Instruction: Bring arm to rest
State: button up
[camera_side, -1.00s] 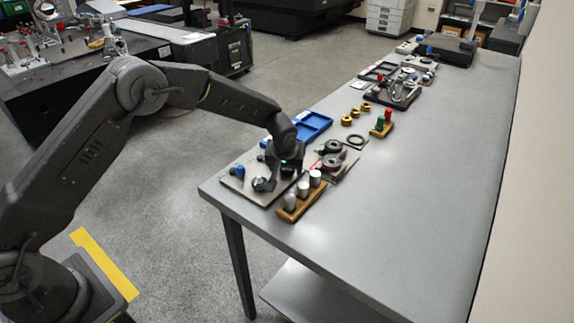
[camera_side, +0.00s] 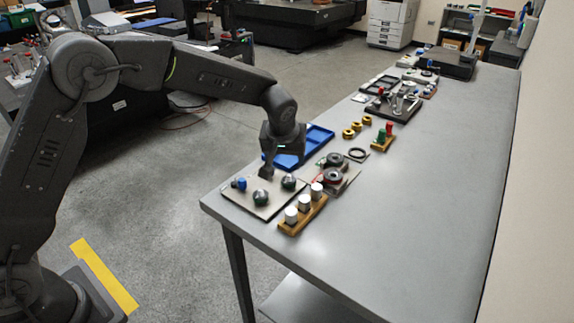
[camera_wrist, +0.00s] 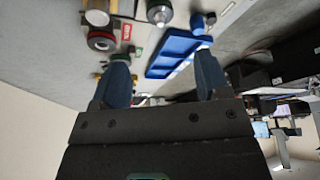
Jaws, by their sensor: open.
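My gripper (camera_side: 267,171) hangs pointing down, a little above the far side of a light plate (camera_side: 233,199) at the table's near left corner. In the wrist view its two fingers stand wide apart with nothing between them (camera_wrist: 161,76). Dark round-topped pieces (camera_side: 261,198) and a small blue piece (camera_side: 240,184) are on the plate. My arm reaches in from the left, raised and bent.
A blue tray (camera_side: 318,135) lies behind the gripper. A wooden block (camera_side: 290,229) holding metal cylinders stands at the plate's right. Dark round parts, brass rings (camera_side: 348,134) and a red-and-green-topped block are further back. The table's right side (camera_side: 420,210) is clear.

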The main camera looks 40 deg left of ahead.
jog(key=shift+v, duration=0.75)
jog(key=s+a+r+m+h, duration=0.1)
jog(key=s+a+r+m, duration=0.25)
jog(key=s+r, duration=1.05)
jog(key=s+a+f+m+t+h, duration=0.1)
jog(key=s+f+m, duration=0.1)
jog(key=s, duration=1.7)
jog(key=shift+s+a+f+t, duration=0.15)
jog(key=shift+a+f+t, duration=0.1)
jog(key=shift+f+t, duration=0.2)
jog(key=shift+c, duration=0.3)
